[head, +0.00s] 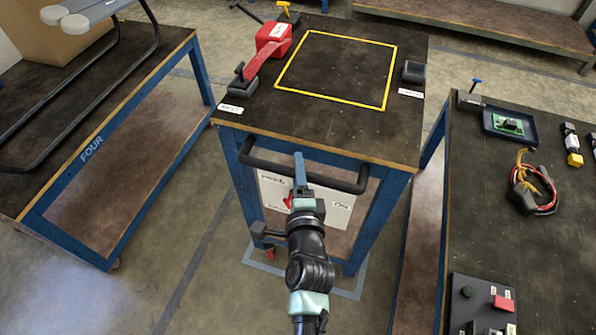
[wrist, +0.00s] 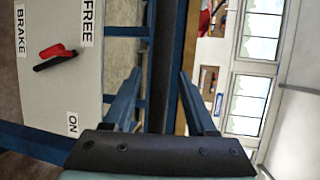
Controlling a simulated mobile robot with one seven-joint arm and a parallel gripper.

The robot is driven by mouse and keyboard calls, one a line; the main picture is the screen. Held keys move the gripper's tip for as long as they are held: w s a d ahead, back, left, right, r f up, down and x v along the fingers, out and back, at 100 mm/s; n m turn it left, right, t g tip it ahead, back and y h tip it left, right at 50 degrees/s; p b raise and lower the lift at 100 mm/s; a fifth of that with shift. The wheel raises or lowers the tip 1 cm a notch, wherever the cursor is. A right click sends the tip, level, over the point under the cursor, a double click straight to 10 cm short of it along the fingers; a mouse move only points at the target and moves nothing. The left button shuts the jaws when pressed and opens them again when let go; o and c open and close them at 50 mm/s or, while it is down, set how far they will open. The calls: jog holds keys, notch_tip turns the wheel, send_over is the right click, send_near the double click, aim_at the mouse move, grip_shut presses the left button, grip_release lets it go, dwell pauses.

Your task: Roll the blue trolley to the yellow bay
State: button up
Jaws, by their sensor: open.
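The blue trolley (head: 390,205) stands in the middle of the head view, with a dark top and a black push handle (head: 335,183) on its near side. A pale brake panel (head: 335,215) hangs below the handle; in the wrist view it (wrist: 60,100) reads BRAKE, FREE and ON, with a red lever (wrist: 57,50). My gripper (head: 299,165) is at the handle. In the wrist view its fingers (wrist: 160,85) are open, with the black handle bar (wrist: 162,60) between them; contact cannot be told. No yellow floor bay shows.
A yellow outline (head: 388,92) and a red container (head: 272,38) are on the trolley top. A blue-framed bench (head: 125,165) stands left, a dark worktable (head: 495,225) right. A pale floor line (head: 348,293) runs by the trolley. Floor is open at lower left.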

grip_shut()
dwell(1.4)
